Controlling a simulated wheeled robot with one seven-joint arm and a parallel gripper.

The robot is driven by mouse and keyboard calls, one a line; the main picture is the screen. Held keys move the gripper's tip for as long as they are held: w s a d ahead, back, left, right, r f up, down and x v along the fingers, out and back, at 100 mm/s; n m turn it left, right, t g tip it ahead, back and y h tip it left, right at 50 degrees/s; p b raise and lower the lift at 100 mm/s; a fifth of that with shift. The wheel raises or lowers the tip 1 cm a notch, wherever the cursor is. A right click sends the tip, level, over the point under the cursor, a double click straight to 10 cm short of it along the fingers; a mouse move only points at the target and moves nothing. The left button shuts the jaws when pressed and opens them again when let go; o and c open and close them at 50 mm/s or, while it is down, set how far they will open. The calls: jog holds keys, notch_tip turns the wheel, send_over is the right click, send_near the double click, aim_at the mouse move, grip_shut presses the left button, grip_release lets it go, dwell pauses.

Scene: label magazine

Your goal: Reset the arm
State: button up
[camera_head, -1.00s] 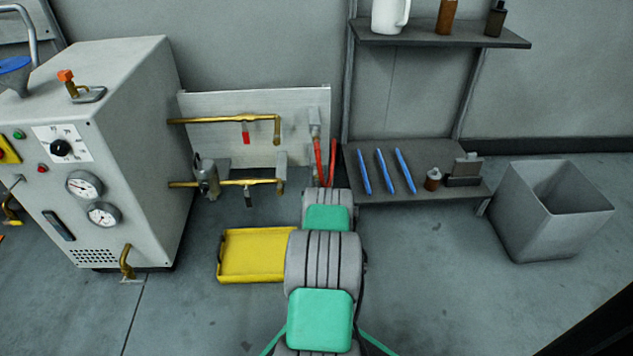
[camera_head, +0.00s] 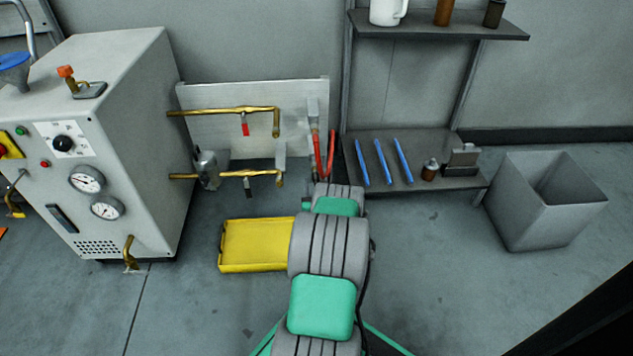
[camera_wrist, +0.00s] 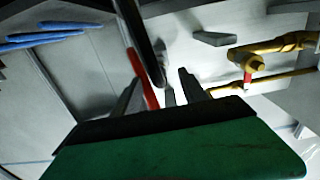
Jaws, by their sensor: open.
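My arm, grey with green joint covers, reaches forward from the bottom centre of the head view, and its far end is hidden behind its own links. In the wrist view the green gripper body fills the bottom. The two grey fingers of my gripper (camera_wrist: 158,92) stand apart. A red strip (camera_wrist: 144,80) and a dark hose-like thing (camera_wrist: 150,45) show at and beyond the fingers; contact with them cannot be told. Nothing is clearly held.
A grey cabinet (camera_head: 150,130) stands left, a yellow tray (camera_head: 255,245) beside the arm. Right are a shelf (camera_head: 405,180) with blue pens (camera_head: 380,162) and a grey bin (camera_head: 540,215).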

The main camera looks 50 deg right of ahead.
jog(key=shift+s+a, duration=0.25)
jog(key=shift+a, duration=0.05)
